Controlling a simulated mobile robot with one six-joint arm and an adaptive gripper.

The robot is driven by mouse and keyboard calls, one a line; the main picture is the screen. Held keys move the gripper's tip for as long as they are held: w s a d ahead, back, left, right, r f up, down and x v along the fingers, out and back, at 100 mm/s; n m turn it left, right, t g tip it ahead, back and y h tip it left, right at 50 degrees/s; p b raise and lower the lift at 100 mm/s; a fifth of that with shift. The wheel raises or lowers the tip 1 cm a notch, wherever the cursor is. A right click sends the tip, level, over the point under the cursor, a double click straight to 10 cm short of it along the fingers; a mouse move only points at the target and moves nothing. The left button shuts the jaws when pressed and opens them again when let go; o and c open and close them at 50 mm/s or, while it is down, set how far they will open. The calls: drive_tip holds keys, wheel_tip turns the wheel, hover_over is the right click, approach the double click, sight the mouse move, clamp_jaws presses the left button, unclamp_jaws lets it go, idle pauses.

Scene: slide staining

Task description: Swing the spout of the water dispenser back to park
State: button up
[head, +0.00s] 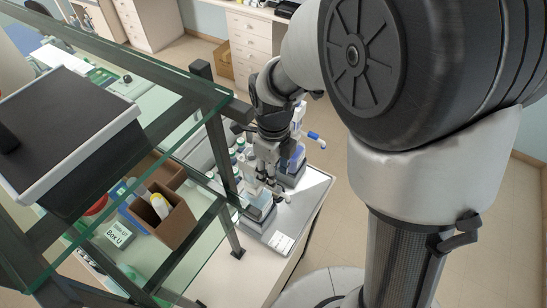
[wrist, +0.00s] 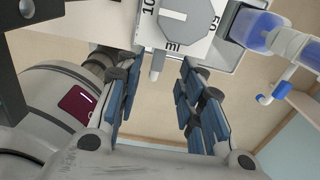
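In the wrist view a dispenser head (wrist: 188,28) with a white scale plate marked "ml" and a grey knob fills the top middle. A short pale spout (wrist: 157,65) sticks out from it toward me. My gripper (wrist: 162,67) is open, with blue-padded fingers on both sides of the spout, which sits nearer the left finger; no clear contact shows. A second dispenser with a blue collar (wrist: 257,27) and a blue-tipped tube (wrist: 264,98) is at upper right. In the head view my gripper (head: 268,182) is above the near bottle (head: 260,207). I cannot tell which dispenser holds water.
The other bottle (head: 293,165) stands just behind, its blue-tipped tube (head: 315,136) pointing right. Glass shelving with a dark frame (head: 219,150) rises close left of my gripper. A brown box (head: 172,226) stands beneath it. The floor at right is open.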

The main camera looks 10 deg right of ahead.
wheel_tip(320, 180, up, 6)
drive_tip(key=shift+r, duration=0.15)
drive_tip(key=shift+d, duration=0.1)
idle(0.5)
drive_tip(key=s+d+f+n+t+b, duration=0.2)
drive_tip(key=s+d+f+n+b, duration=0.2)
drive_tip(key=s+n+b, duration=0.4)
drive_tip(key=s+d+f+n+t+b, duration=0.2)
drive_tip(key=s+n+b, duration=0.6)
drive_tip(key=n, duration=1)
drive_tip(key=shift+s+d+f+t+b, duration=0.3)
drive_tip(key=shift+d+f+b, duration=0.5)
drive_tip(key=shift+d, duration=0.2)
drive_tip(key=shift+w, duration=0.1)
